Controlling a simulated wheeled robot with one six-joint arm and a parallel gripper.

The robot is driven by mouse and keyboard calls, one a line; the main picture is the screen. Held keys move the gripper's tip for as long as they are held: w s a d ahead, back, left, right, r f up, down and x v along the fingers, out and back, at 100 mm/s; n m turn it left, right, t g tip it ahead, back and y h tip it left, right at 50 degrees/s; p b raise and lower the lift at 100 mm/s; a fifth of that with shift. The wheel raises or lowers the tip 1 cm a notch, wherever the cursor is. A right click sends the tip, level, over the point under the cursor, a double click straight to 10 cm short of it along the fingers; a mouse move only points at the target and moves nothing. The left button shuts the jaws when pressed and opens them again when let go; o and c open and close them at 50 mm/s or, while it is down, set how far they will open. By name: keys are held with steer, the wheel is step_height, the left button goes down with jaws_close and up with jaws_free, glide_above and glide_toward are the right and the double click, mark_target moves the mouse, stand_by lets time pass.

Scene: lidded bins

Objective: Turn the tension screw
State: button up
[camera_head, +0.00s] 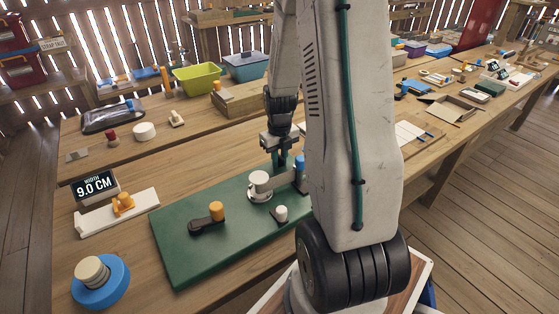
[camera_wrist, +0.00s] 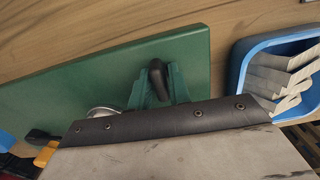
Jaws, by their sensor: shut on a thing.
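The green board (camera_head: 185,255) lies on the wooden bench, and its far part shows in the wrist view (camera_wrist: 60,95). My gripper (camera_head: 281,166) points down over the board's far edge, just behind the white spool (camera_head: 259,184). In the wrist view its green fingers (camera_wrist: 159,88) close from both sides on a dark knob (camera_wrist: 157,74), which looks like the tension screw. I cannot make out the knob in the head view. A blue-topped post (camera_head: 299,165) stands right of the gripper, partly behind my arm.
A black crank with an orange knob (camera_head: 216,212) and a white-capped peg (camera_head: 281,213) stand on the board. A display reading 9.0 CM (camera_head: 95,188) stands left. A blue bin (camera_wrist: 238,68) with grey strips lies right of the board in the wrist view.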

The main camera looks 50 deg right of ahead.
mark_target(280, 156)
steer(key=o, duration=0.5)
steer(key=shift+r, duration=2.5)
